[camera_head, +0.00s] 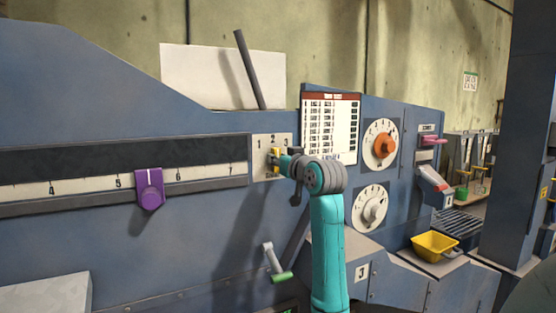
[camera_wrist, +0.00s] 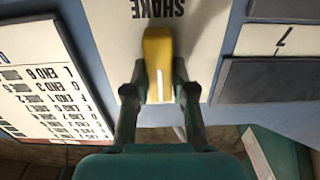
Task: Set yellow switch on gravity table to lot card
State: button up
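The yellow switch (camera_head: 276,157) sits on a pale plate (camera_head: 258,168) marked 1, 2, 3 on the blue gravity table panel. In the wrist view the yellow switch (camera_wrist: 158,50) shows a white line on its face, and the plate (camera_wrist: 205,45) reads SHAKE upside down. My gripper (camera_head: 282,161) is at the switch. In the wrist view my gripper (camera_wrist: 160,85) has a finger close against each side of the switch. In the head view my gripper partly hides the switch, so its pointed number is unclear. The lot card (camera_head: 331,126), red-headed, hangs just right; its small text is hard to read.
A purple slider (camera_head: 149,188) sits on a numbered scale to the left. An orange dial (camera_head: 384,146) and a grey dial (camera_head: 371,206) are right of the card. A green-handled crank (camera_head: 276,262) sticks out below. A yellow bin (camera_head: 435,246) stands at the right.

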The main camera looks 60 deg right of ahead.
grip_shut()
jog(key=shift+n, duration=0.3)
jog(key=shift+w+a+f+n, duration=0.1)
jog(key=shift+n, duration=2)
jog(key=shift+w+a+n, duration=0.1)
jog(key=shift+n, duration=2)
jog(key=o, duration=0.8)
grip_release()
jog(key=shift+c, duration=0.2)
